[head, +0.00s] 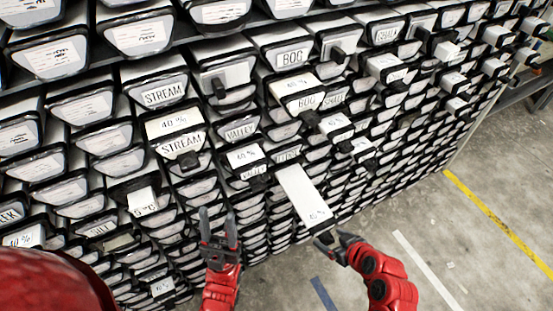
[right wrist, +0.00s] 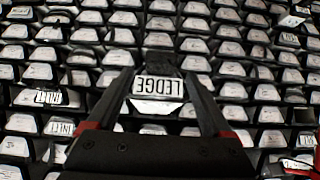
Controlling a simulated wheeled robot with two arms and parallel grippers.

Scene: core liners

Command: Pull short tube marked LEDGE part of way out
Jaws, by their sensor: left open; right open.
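The label LEDGE (right wrist: 157,87) shows upside down in the right wrist view, on a tube end between my right gripper's fingers (right wrist: 157,76). A dark handle shows just above it in that picture. It looks larger than the labels around it. In the head view a long white tube (head: 302,192) sticks well out of the rack; it appears to be the same tube, its end label hidden. My right gripper (head: 334,240) is open at its outer end; contact cannot be told. My left gripper (head: 218,214) is open and empty, left of the tube.
A tall rack of tubes fills the head view's left and middle. Tubes marked STREAM (head: 165,94), BOG (head: 292,57) and VALLEY (head: 240,131) are among them. Several others stick out, such as one upper right of the long tube (head: 335,122). Bare floor (head: 440,215) lies at right.

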